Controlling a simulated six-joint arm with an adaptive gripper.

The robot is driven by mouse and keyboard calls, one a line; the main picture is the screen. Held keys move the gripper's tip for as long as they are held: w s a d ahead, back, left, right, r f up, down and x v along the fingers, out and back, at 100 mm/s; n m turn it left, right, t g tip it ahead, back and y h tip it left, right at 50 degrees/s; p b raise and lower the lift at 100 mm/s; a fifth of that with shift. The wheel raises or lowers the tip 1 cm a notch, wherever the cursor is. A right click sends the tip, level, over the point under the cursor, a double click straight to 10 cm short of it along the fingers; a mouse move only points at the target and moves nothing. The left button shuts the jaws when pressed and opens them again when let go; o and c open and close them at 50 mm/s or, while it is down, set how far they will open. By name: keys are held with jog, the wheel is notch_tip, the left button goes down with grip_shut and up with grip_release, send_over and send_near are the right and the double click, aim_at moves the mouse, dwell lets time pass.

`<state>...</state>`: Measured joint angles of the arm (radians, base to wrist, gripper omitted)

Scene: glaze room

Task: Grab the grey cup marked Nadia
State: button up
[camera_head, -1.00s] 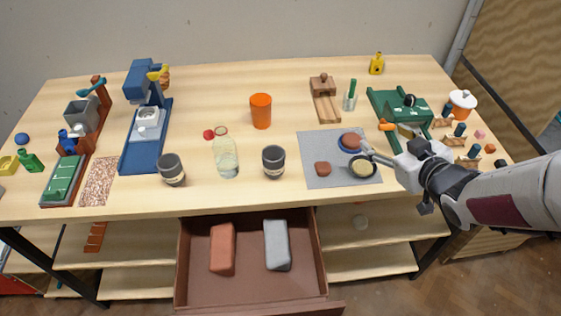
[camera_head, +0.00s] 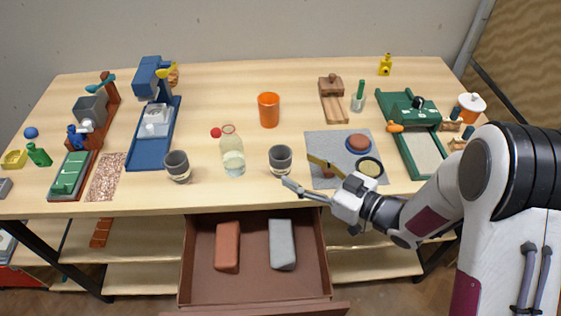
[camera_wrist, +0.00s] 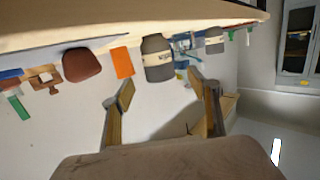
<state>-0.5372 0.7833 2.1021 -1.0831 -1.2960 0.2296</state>
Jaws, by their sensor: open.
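Two dark grey cups with pale label bands stand on the table. One cup (camera_head: 280,160) is right of the glass bottle, the other cup (camera_head: 177,167) left of it. I cannot read either label, so I cannot tell which is marked Nadia. My gripper (camera_head: 301,172) is open and empty, at the front right of the right cup and apart from it. In the tilted wrist view, a larger, nearer grey cup (camera_wrist: 157,58) shows beyond and between my fingertips (camera_wrist: 161,88). A smaller grey cup (camera_wrist: 214,40) is farther right there.
A clear bottle (camera_head: 232,155) stands between the cups, with an orange cup (camera_head: 269,110) behind. A grey mat (camera_head: 318,143) with round items lies to the right. Below the table's front edge, an open drawer (camera_head: 255,289) holds two blocks.

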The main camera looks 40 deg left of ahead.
aim_at(289, 163)
dwell(0.3)
jog(key=shift+a+f, duration=0.2)
jog(key=shift+a, duration=1.05)
jog(key=shift+a, duration=0.1)
jog(key=shift+w+a+f, duration=0.1)
jog(key=shift+a+f, duration=0.1)
jog(key=shift+a, duration=1.05)
jog(key=shift+a+f, duration=0.2)
jog(key=shift+a, duration=1.05)
jog(key=c, duration=1.3)
